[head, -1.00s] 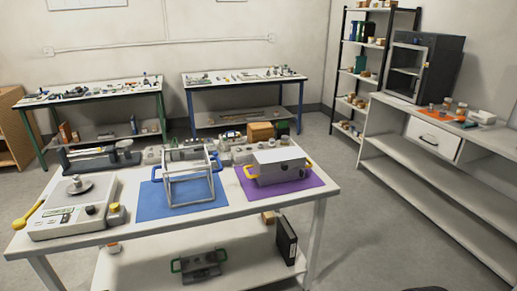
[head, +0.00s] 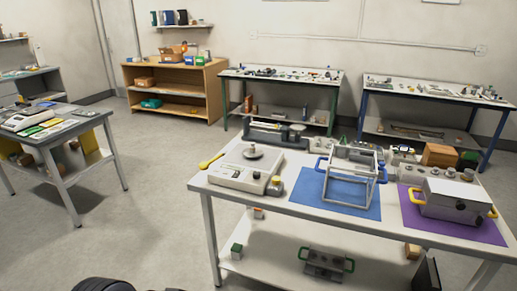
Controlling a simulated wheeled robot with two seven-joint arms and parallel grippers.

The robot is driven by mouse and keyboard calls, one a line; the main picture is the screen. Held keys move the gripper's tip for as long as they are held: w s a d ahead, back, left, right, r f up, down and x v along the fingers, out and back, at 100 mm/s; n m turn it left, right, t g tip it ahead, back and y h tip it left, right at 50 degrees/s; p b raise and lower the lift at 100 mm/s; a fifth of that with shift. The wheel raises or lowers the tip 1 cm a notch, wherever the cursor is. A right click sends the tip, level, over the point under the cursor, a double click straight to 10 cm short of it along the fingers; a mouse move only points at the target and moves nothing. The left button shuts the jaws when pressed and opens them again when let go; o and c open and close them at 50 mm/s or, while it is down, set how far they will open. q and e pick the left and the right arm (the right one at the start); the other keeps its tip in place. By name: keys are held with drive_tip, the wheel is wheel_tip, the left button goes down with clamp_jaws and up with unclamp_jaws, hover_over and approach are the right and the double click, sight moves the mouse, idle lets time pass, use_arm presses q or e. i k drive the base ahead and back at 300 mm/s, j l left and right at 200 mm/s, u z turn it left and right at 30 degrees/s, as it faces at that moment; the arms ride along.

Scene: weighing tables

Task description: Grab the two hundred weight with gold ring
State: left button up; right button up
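No weight in the head view can be told apart as the two hundred weight with gold ring; the small pieces are too small to read. A white balance (head: 238,178) stands at the left end of the near white table, with a small metal piece (head: 253,149) on its pan. A small yellow-topped container (head: 275,184) stands beside it. Several small grey knob-like pieces (head: 450,171) sit at the table's right rear, behind the metal box. Neither of my grippers is in view.
The near table (head: 300,215) carries a blue mat (head: 318,201) with a wire frame (head: 352,178), and a purple mat (head: 410,222) with a yellow-handled metal box (head: 455,200). Another table (head: 75,118) stands at left, a wooden shelf (head: 172,92) behind. Floor between the two tables is free.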

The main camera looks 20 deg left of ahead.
sight(253, 148)
drive_tip(key=i+j, duration=0.2)
drive_tip(key=j, duration=0.2)
drive_tip(key=i+j+z, duration=0.15)
drive_tip(key=j, duration=0.25)
drive_tip(key=i+j, duration=0.15)
drive_tip(key=j, duration=0.25)
drive_tip(key=i+j+z, duration=0.15)
drive_tip(key=j, duration=0.3)
drive_tip(key=i+j, duration=0.15)
drive_tip(key=j, duration=0.3)
drive_tip(key=i+j+z, duration=0.15)
drive_tip(key=j, duration=0.25)
drive_tip(key=i+j, duration=0.1)
drive_tip(key=j, duration=0.35)
drive_tip(key=i+j+z, duration=0.1)
drive_tip(key=j, duration=0.3)
drive_tip(key=i+j, duration=0.2)
drive_tip(key=j, duration=0.25)
drive_tip(key=i+j+z, duration=0.15)
drive_tip(key=j, duration=0.7)
drive_tip(key=i+j+z, duration=0.15)
drive_tip(key=j, duration=0.3)
drive_tip(key=i+j, duration=0.1)
drive_tip(key=j, duration=0.3)
drive_tip(key=i, duration=0.3)
drive_tip(key=z, duration=0.05)
